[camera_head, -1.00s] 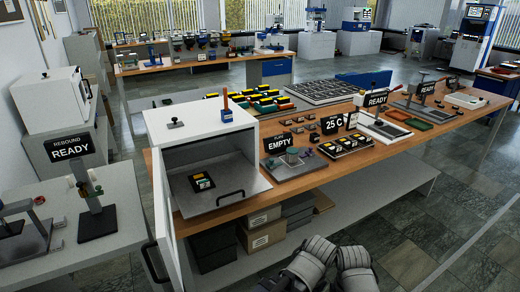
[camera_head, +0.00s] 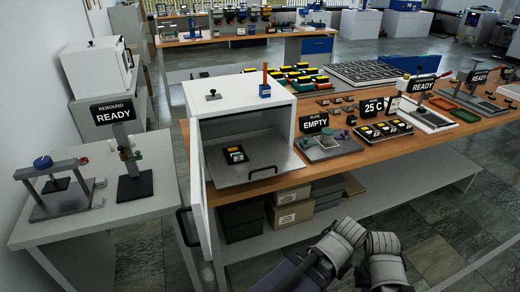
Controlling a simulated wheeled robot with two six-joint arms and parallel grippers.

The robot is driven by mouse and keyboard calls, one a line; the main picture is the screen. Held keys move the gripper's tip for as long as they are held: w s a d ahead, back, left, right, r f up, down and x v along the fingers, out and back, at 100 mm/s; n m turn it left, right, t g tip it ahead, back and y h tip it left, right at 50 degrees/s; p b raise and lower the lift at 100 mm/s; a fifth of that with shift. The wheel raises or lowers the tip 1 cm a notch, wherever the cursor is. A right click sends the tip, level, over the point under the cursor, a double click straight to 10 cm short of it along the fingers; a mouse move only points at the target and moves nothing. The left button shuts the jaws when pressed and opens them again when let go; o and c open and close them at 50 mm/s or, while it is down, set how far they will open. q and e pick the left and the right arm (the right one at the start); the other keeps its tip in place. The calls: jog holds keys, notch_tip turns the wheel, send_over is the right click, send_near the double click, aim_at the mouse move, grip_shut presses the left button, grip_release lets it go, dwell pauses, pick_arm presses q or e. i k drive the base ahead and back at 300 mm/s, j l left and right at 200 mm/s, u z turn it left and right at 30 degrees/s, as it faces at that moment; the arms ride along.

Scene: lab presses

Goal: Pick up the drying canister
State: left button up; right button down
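No thing in view is clearly marked as the drying canister. A small blue block with an orange upright handle (camera_head: 265,88) stands on top of the open white cabinet (camera_head: 240,94). A round blue-topped piece (camera_head: 42,162) sits on a metal frame on the left bench; I cannot tell if either is the canister. My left gripper (camera_head: 350,232) and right gripper (camera_head: 383,243) are side by side at the bottom, in front of the wooden bench and away from both pieces. Their fingers are too foreshortened to show a gap. I see nothing held.
The cabinet door (camera_head: 201,235) hangs open toward me. The left bench (camera_head: 85,220) bears a stand with a REBOUND READY sign (camera_head: 115,113). The floor between the benches is free.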

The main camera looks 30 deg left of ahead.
aim_at(327, 134)
jog(key=i+l+u, duration=0.1)
jog(key=i+l, duration=0.3)
jog(key=l, duration=0.2)
jog(key=i+l+u, duration=0.25)
jog(key=l, duration=0.4)
jog(key=i+l+u, duration=0.1)
jog(key=i+l, duration=0.35)
jog(key=l, duration=0.25)
jog(key=i+l+u, duration=0.15)
jog(key=l, duration=0.2)
jog(key=i, duration=0.45)
